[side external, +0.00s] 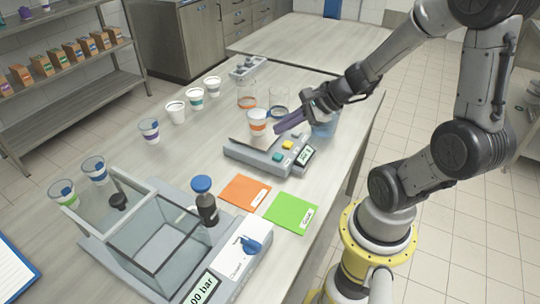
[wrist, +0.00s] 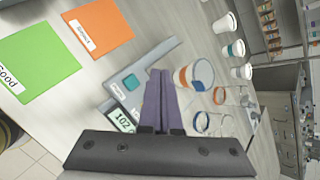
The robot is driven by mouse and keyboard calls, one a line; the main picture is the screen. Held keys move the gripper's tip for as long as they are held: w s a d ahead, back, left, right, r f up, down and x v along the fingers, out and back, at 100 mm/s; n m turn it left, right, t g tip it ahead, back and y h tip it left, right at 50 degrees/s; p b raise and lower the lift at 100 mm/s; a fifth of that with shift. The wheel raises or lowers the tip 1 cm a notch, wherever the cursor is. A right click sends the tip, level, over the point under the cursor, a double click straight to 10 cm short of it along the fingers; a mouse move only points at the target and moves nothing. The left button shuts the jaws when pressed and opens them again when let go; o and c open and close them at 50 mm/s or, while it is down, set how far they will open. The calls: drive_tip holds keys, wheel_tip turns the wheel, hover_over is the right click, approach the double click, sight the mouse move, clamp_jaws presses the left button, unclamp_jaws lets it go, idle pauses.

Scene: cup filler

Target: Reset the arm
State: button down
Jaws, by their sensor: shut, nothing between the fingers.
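My gripper (side external: 291,121) is shut and empty, its purple fingers together. In the side view it is held above the scale's right back part, with the fingertips close to a white cup with an orange band (side external: 258,122). The cup stands upright on the scale (side external: 245,153). In the wrist view the shut fingers (wrist: 160,75) point over the scale, and the banded cup (wrist: 194,77) is just to their right. Whether the fingers touch the cup is hard to tell; a small gap seems to show.
An orange card (side external: 245,192) and a green card (side external: 291,212) lie in front of the scale. A glass chamber (side external: 160,245) and a dark bottle with a blue cap (side external: 205,203) stand at the front left. Several cups line the table's left.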

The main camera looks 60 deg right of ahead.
drive_tip(key=s+a+r+n+g+y, duration=0.1)
drive_tip(key=s+a+r+n, duration=0.1)
drive_tip(key=a+r+n, duration=0.35)
drive_tip(key=s+a+r+n+g+y, duration=0.1)
drive_tip(key=s+a+r+n+y, duration=0.15)
drive_tip(key=a+n, duration=0.6)
drive_tip(key=s+d+r+n+g+h, duration=0.1)
drive_tip(key=s+d+n+h, duration=0.4)
drive_tip(key=n, duration=0.5)
drive_tip(key=s, duration=0.2)
drive_tip(key=shift+s+d+r+n, duration=0.15)
drive_tip(key=shift+s+d+n, duration=0.15)
drive_tip(key=shift+s, duration=0.1)
